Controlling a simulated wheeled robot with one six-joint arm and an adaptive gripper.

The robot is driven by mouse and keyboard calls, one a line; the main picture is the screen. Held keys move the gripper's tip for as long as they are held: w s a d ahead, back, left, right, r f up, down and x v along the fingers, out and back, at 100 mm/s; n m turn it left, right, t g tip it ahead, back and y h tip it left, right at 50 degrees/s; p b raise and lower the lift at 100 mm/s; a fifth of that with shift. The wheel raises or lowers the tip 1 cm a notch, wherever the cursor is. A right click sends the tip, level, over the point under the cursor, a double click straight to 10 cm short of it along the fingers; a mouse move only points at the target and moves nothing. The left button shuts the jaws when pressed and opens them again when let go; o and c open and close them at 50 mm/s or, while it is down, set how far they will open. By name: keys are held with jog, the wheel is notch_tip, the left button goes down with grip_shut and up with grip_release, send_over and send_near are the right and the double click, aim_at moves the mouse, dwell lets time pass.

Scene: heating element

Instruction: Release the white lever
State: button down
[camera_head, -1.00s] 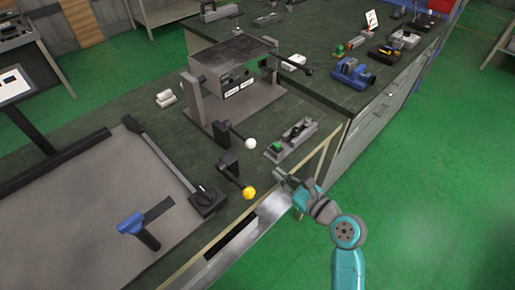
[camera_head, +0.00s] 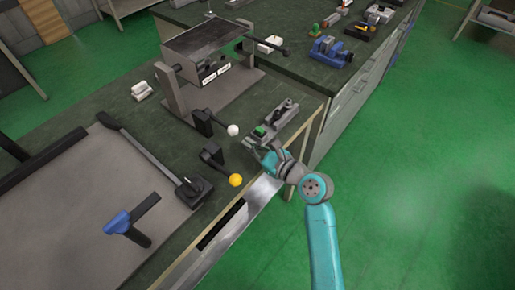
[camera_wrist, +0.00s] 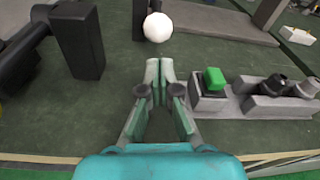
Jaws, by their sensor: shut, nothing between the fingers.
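The white lever has a white ball knob (camera_head: 233,130) on a black arm (camera_head: 217,122) that reaches out from a black block on the bench. In the wrist view its white knob (camera_wrist: 158,27) is straight ahead of the fingertips, apart from them. My gripper (camera_head: 263,149) is at the bench's front edge, to the right of and nearer than the white knob. In the wrist view my gripper (camera_wrist: 164,68) is shut with nothing held. The lever's base is only partly seen in the wrist view.
A lever with a yellow knob (camera_head: 235,180) is left of my gripper. A grey fixture with a green button (camera_wrist: 214,79) lies close on the right. Behind stands a grey box on a stand (camera_head: 205,50). The green floor on the right is clear.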

aim_at(222, 123)
jog(key=shift+x, duration=2.5)
jog(key=shift+r, duration=0.1)
